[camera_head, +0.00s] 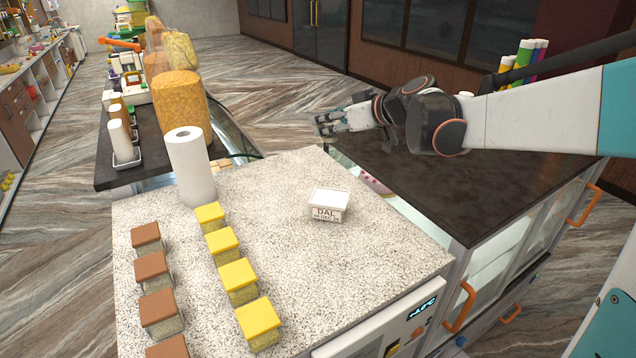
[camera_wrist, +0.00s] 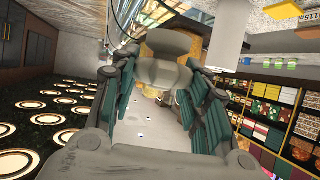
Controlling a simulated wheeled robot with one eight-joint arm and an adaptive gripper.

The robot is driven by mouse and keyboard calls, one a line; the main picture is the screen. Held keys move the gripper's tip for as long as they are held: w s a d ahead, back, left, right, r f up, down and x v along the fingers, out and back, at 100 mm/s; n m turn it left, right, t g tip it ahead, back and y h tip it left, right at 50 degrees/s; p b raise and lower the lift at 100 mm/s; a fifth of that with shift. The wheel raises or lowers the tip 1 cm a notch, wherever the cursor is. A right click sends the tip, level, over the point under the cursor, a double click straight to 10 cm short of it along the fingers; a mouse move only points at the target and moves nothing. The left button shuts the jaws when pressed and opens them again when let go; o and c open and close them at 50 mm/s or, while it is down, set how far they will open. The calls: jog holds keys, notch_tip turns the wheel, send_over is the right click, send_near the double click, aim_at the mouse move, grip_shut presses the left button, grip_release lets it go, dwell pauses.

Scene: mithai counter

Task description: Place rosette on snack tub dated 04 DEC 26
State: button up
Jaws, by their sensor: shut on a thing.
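A small white-lidded tub (camera_head: 328,205) stands upright on the speckled counter in the head view. Its label reads DAL above a date ending in DEC 26; the day is too small to read surely. My gripper (camera_head: 328,122) is beyond and above the tub, pointing left over the dark counter's far end. In the wrist view, my gripper (camera_wrist: 168,85) has its green fingers around a grey rounded thing, apparently the rosette (camera_wrist: 168,43). Its details are unclear, and it cannot be made out in the head view. The tub's lid is bare.
Yellow-lidded tubs (camera_head: 238,275) and brown-lidded tubs (camera_head: 155,305) form two rows on the speckled counter (camera_head: 290,260). A white paper roll (camera_head: 191,165) stands at its back left. The surface around the DAL tub is clear. A dark counter (camera_head: 470,190) adjoins on the right.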

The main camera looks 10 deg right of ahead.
notch_tip(320, 180, down, 18)
jog(key=shift+s+d+r+b, duration=0.1)
jog(key=shift+s+r+b, duration=0.05)
jog(key=shift+b, duration=1)
jog(key=o, duration=0.8)
jog(key=shift+c, duration=0.2)
jog(key=p+v, duration=0.1)
jog(key=v, duration=1.1)
